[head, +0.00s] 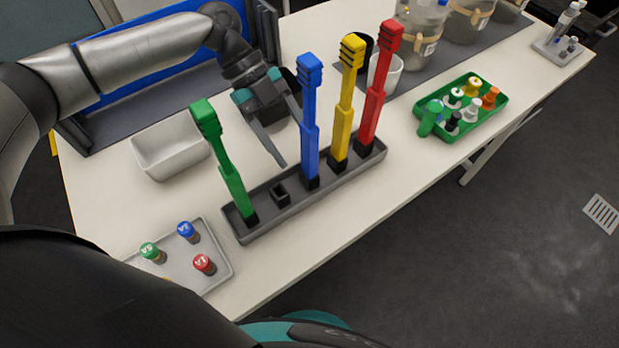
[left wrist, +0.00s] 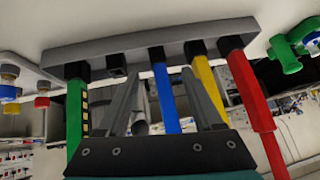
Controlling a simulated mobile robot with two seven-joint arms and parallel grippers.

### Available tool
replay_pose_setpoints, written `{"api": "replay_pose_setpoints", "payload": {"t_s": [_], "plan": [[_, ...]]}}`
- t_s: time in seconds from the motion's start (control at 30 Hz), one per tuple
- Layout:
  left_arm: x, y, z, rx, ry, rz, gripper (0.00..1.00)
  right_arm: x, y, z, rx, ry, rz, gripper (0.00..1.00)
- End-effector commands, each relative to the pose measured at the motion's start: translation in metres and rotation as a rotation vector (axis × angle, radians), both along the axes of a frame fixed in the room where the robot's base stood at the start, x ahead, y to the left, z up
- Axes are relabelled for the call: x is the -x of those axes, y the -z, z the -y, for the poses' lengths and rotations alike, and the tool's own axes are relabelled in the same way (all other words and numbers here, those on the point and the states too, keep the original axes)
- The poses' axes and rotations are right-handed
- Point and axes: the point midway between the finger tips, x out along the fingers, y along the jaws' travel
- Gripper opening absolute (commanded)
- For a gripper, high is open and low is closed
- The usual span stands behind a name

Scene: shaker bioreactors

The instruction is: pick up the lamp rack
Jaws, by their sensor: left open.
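The lamp rack (head: 268,192) is a long grey tray near the table's front edge. It holds upright green (head: 228,170), blue (head: 310,115), yellow (head: 345,100) and red (head: 374,90) lamps, with one empty socket (head: 280,194) between green and blue. My left gripper (head: 291,142) is open and empty behind the rack, close to the blue lamp. In the left wrist view the rack (left wrist: 135,47) crosses the top, and the blue lamp (left wrist: 164,95) shows between the open fingers (left wrist: 161,75). I see no contact. My right gripper is out of view.
A white bin (head: 170,150) stands left of the rack. A small tray (head: 215,270) with capped vials lies at the front left. A green tray (head: 470,130) with bottles is to the right. White and dark cups (head: 385,75) stand behind the red lamp.

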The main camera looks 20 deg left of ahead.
Motion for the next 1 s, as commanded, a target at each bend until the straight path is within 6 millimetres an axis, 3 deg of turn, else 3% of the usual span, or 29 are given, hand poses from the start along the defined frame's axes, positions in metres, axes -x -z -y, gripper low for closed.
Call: {"api": "replay_pose_setpoints", "payload": {"t_s": [0.4, 0.7, 1.0], "plan": [[0.017, 0.036, 0.026, 0.001, -0.001, -0.001, 0.68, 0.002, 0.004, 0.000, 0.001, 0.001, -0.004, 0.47], [0.019, 0.041, 0.030, 0.000, -0.002, -0.001, 0.68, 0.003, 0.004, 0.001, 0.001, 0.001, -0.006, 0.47], [0.018, 0.040, 0.029, 0.000, -0.002, -0.001, 0.36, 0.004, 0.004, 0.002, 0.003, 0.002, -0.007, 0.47]]}}
